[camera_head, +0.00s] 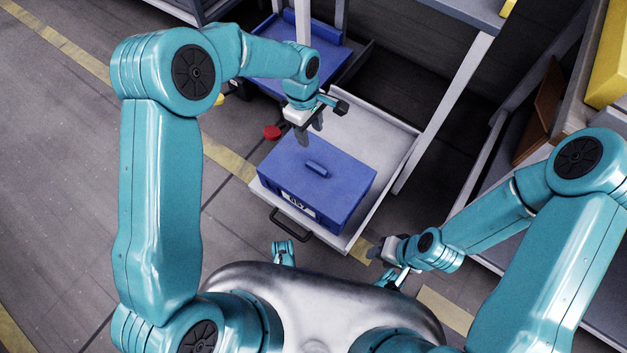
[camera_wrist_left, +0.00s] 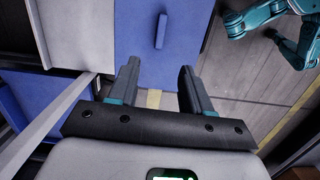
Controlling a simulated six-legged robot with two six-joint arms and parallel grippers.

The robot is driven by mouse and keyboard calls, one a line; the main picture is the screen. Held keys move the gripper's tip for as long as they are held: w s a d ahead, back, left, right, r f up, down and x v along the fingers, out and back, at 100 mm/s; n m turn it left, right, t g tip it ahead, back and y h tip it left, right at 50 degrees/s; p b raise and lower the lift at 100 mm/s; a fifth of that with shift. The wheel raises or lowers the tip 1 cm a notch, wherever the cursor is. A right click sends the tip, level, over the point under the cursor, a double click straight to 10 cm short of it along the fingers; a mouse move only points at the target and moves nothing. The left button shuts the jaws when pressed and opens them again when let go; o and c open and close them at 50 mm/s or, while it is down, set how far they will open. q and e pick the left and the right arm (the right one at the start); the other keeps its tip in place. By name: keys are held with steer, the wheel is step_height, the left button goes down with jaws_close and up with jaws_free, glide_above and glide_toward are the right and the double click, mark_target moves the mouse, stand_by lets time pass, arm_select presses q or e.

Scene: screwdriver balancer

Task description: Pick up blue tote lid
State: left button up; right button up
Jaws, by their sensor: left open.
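The blue tote lid (camera_head: 300,172) lies flat on the blue tote (camera_head: 334,213), with a raised bar handle (camera_head: 317,169) in its middle. The tote stands in a pulled-out white drawer tray. My left gripper (camera_head: 310,138) is open and empty, apart from the lid, above its far edge. In the left wrist view the lid (camera_wrist_left: 183,52) lies beyond the open fingers (camera_wrist_left: 157,92), and its handle (camera_wrist_left: 161,31) is near the top. My right gripper (camera_head: 385,255) is low, right of the tray's front corner; its jaws are too small to judge.
The white tray (camera_head: 376,133) has bare room behind the tote and a dark front handle (camera_head: 290,225). Another blue tote (camera_head: 315,60) stands on a lower shelf behind. A red round object (camera_head: 272,132) is left of the tray. A grey rack post (camera_head: 445,110) rises at the right.

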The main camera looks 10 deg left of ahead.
arm_select(q)
steer(key=b, duration=0.3)
glide_above(316, 166)
steer(key=f, duration=0.6)
steer(key=a+f, duration=0.1)
steer(key=f, duration=0.2)
steer(key=shift+w+f, duration=0.2)
steer(key=shift+f, duration=0.1)
steer(key=shift+d+f, duration=0.1)
steer(key=shift+f, duration=0.4)
steer(key=f+b, duration=0.2)
steer(key=f, duration=0.3)
steer(key=shift+s+d+b, duration=0.25)
steer(key=shift+d+b, duration=0.1)
steer(key=shift+b, duration=0.05)
arm_select(e)
steer(key=shift+m, duration=0.3)
steer(key=f, duration=0.1)
steer(key=w+d+f, duration=0.1)
steer(key=f, duration=0.3)
steer(key=shift+w+d+f, duration=0.2)
steer(key=shift+d+f, duration=0.05)
steer(key=shift+d, duration=0.15)
arm_select(q)
jaws_close()
